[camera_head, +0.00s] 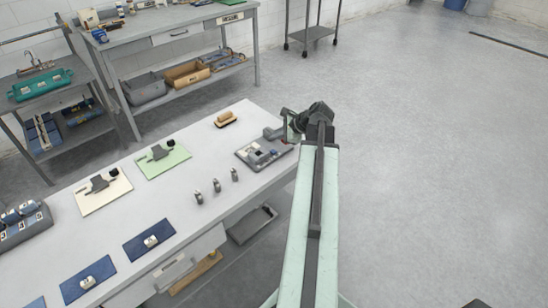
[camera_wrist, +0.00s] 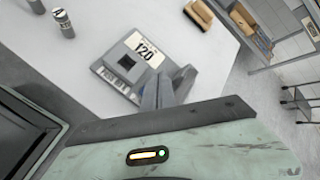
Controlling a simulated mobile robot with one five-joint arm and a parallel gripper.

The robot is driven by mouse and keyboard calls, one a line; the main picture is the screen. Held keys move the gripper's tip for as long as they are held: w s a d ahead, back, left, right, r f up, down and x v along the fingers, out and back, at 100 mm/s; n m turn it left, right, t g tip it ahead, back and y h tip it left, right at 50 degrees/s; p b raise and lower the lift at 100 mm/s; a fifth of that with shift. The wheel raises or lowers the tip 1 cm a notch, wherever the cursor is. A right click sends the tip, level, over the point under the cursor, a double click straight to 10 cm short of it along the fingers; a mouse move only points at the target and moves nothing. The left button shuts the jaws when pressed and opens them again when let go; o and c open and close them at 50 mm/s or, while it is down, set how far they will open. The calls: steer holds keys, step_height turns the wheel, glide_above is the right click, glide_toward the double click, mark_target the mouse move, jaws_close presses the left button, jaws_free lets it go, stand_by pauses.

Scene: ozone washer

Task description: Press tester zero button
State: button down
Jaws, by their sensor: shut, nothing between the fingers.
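The tester is a grey boxy device (camera_head: 252,158) near the table's right end. I cannot tell for sure which part is the zero button. My gripper (camera_head: 272,133) is over the tester's far side in the head view. In the wrist view my gripper (camera_wrist: 170,85) is shut and empty, its fingers covering part of the tester's right side. I cannot tell whether the fingertips touch it.
Several small grey cylinders (camera_head: 217,186) stand left of the tester on the white table (camera_head: 185,205). A brown brush-like block (camera_head: 226,119) lies behind it. Green (camera_head: 180,158) and cream (camera_head: 90,203) mats hold dark tools. The floor on the right is clear.

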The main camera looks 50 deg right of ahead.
mark_target(275, 152)
steer(key=shift+f+b, duration=1.35)
steer(key=shift+f, duration=0.65)
steer(key=shift+f, duration=0.1)
steer(key=shift+f+b, duration=0.3)
steer(key=shift+b, duration=0.1)
steer(key=shift+f+b, duration=0.5)
stand_by(0.7)
steer(key=shift+r, duration=0.2)
steer(key=shift+r+p, duration=0.75)
steer(key=shift+p, duration=0.2)
steer(key=shift+r, duration=0.1)
step_height(275, 152, up, 5)
steer(key=p, duration=0.5)
